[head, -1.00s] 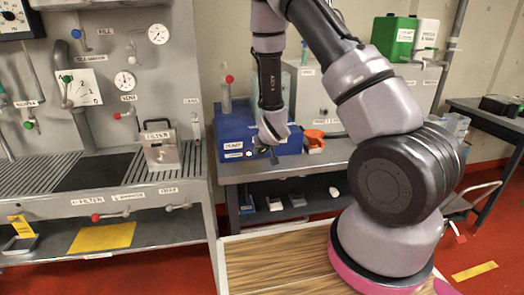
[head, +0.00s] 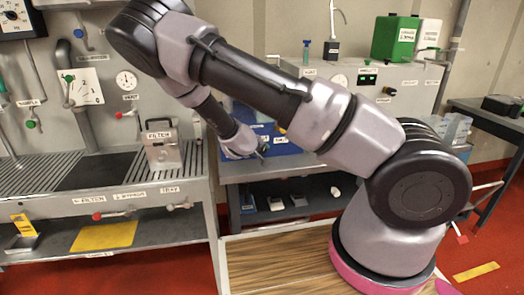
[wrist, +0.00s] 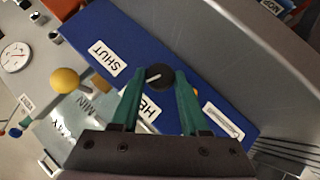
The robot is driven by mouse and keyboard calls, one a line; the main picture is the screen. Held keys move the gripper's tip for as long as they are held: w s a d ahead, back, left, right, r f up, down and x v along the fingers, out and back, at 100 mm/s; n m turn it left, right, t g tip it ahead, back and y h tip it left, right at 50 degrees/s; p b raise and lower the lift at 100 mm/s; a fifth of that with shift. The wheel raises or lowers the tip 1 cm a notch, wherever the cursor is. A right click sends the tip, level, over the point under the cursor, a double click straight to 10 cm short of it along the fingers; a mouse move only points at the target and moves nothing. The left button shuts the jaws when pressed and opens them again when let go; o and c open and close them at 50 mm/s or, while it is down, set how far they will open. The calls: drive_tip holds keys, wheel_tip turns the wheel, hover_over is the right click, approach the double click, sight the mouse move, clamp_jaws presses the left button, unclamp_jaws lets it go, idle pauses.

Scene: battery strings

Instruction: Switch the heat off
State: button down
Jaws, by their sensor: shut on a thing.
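The heat control is a black round knob (wrist: 160,70) with a white pointer line, on the blue box (wrist: 120,45) in the wrist view. A partly covered label starting "HE" (wrist: 150,107) is beside the knob, and a "SHUT" label (wrist: 103,57) is further left. My gripper (wrist: 161,80) has its two green fingers on either side of the knob, shut on it. In the head view my gripper (head: 262,151) is at the front of the blue box (head: 288,149), which my arm mostly hides. The knob cannot be made out there.
A yellow ball-ended handle (wrist: 66,80) and a dial (wrist: 15,56) are left of the box in the wrist view. In the head view a filter unit (head: 161,150) stands left on the grooved bench. A green container (head: 396,38) stands on the grey cabinet.

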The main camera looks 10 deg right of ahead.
drive_tip(key=shift+a+f+n+t+h, duration=0.15)
drive_tip(key=shift+n+t+h, duration=0.15)
drive_tip(key=shift+n+h, duration=0.8)
drive_tip(key=shift+s+f+h, duration=0.1)
drive_tip(key=shift+h, duration=0.4)
drive_tip(key=shift+c, duration=2.2)
unclamp_jaws()
drive_tip(key=v, duration=1)
drive_tip(key=shift+s+a, duration=0.2)
drive_tip(key=shift+s, duration=0.15)
